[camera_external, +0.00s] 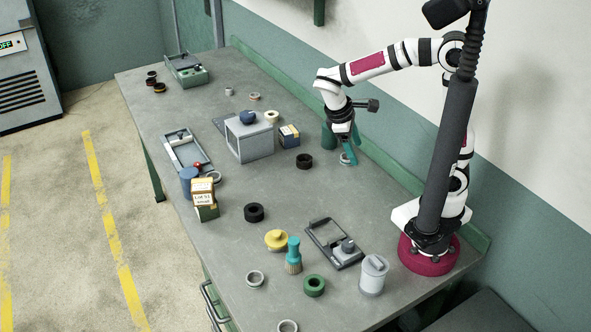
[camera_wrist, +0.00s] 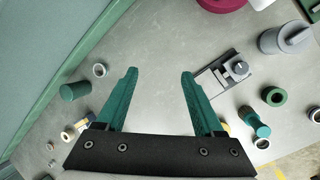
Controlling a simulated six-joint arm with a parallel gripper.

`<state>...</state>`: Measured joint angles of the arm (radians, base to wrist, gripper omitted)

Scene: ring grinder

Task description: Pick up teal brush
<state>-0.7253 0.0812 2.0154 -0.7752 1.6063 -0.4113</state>
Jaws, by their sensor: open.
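The teal brush (camera_external: 293,256) stands upright on the grey table, with a teal handle on top and tan bristles below. It also shows at the right of the wrist view (camera_wrist: 257,124), beyond my right finger and apart from it. My gripper (camera_external: 349,151) hangs above the far side of the table near the wall, well away from the brush. In the wrist view my gripper (camera_wrist: 160,74) has its two teal fingers spread wide, with only bare table between them.
Near the brush are a yellow lidded piece (camera_external: 276,240), a green ring (camera_external: 314,286), a black-and-grey fixture (camera_external: 336,243) and a grey canister (camera_external: 374,275). A green cylinder (camera_external: 328,136) stands beside my gripper. A grey box (camera_external: 249,139) stands mid-table. The table centre is mostly clear.

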